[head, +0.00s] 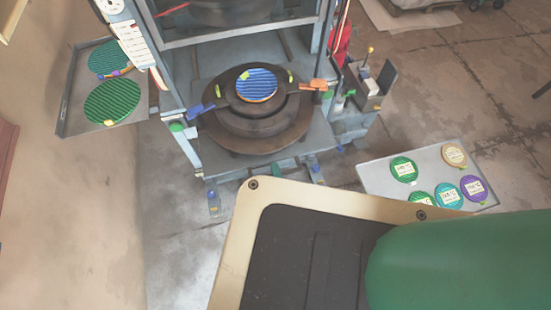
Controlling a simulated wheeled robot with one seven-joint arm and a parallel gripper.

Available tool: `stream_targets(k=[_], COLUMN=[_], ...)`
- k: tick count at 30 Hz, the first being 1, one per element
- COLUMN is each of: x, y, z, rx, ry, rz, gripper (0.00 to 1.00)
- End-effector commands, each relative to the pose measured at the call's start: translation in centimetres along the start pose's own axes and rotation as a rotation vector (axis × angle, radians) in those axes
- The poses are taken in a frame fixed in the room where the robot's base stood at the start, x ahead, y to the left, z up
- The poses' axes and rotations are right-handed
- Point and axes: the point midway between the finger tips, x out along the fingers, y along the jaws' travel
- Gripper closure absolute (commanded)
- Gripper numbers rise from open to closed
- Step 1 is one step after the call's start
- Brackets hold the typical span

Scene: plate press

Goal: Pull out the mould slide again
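The press (195,95) stands at the top centre with a grey-blue frame. On its bed sits a dark round mould (255,125) on a wider brown disc (240,148); I take this to be the mould slide, but cannot tell how far out it is. A blue ribbed plate (257,86) with a small yellow-green tag lies on top of the mould. A blue handle (200,110) sticks out at its left and an orange handle (318,86) at its right. My gripper is not in view.
A left tray (72,118) holds two green ribbed plates (112,101). A right tray (380,178) holds several labelled round plates (404,169). A small box with a yellow-knobbed lever (368,52) stands right of the press. Concrete floor (445,105) is clear at right.

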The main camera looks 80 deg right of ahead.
Motion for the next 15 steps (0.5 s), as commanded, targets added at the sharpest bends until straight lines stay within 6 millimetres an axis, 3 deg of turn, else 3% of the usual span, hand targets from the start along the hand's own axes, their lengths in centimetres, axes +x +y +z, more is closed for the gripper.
stream_targets(k=[1,10,15], x=[-0.05,-0.04,-0.99], y=[0.06,0.03,0.06], z=[-0.7,-0.3,-0.21], rx=[-0.004,-0.003,-0.003], ry=[0.012,0.004,0.002], rz=[0.0,0.0,0.001], gripper=[0.81,0.81,0.81])
